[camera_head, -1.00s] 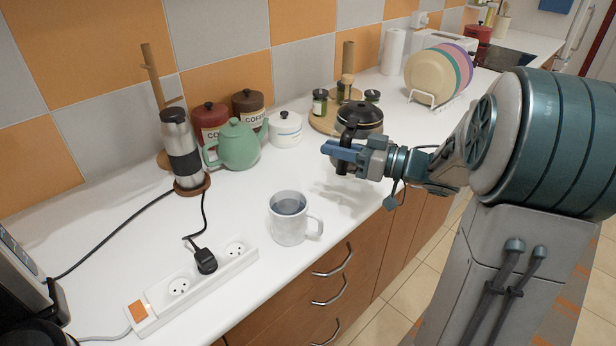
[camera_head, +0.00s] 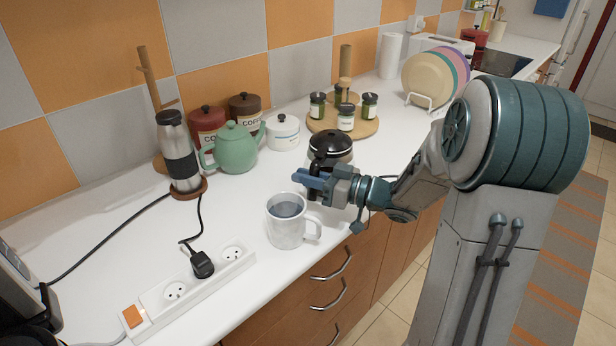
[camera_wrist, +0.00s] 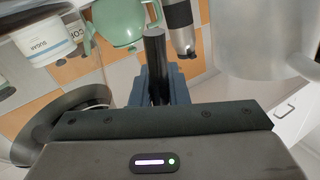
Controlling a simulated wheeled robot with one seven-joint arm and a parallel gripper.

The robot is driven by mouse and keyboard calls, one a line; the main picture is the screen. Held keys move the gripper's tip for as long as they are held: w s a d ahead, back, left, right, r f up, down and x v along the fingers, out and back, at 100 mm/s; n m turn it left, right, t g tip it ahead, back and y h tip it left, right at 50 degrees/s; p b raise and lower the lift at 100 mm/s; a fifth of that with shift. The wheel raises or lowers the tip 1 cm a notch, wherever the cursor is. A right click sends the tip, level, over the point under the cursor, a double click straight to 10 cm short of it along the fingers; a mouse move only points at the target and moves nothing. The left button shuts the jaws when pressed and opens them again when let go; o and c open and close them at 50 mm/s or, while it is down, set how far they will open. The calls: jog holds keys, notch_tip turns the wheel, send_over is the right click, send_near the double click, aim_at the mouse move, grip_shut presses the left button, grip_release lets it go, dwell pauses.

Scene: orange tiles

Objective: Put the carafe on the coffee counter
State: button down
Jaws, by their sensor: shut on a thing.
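The carafe (camera_head: 331,147) has a glossy black lid and a dark upright handle. My gripper (camera_head: 310,180) is shut on that handle, which stands between the fingers in the wrist view (camera_wrist: 155,62). The carafe's body is mostly hidden behind my gripper and arm in the head view. Its dark round side shows at lower left in the wrist view (camera_wrist: 50,118). The carafe is over the white counter (camera_head: 240,203), just behind and right of the white mug (camera_head: 286,226). I cannot tell whether its base touches the counter.
The mug with dark liquid stands close to my fingers. A power strip (camera_head: 190,290) lies at front left. A steel flask (camera_head: 178,150), green teapot (camera_head: 235,152) and white sugar pot (camera_head: 283,133) line the wall. A round wooden board (camera_head: 365,128) holds several jars.

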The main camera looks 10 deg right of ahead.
jog(key=shift+f, duration=0.1)
jog(key=c, duration=1.8)
grip_release()
jog(key=shift+f, duration=0.1)
jog(key=o, duration=0.4)
jog(key=shift+r, duration=0.25)
jog(key=v, duration=1.2)
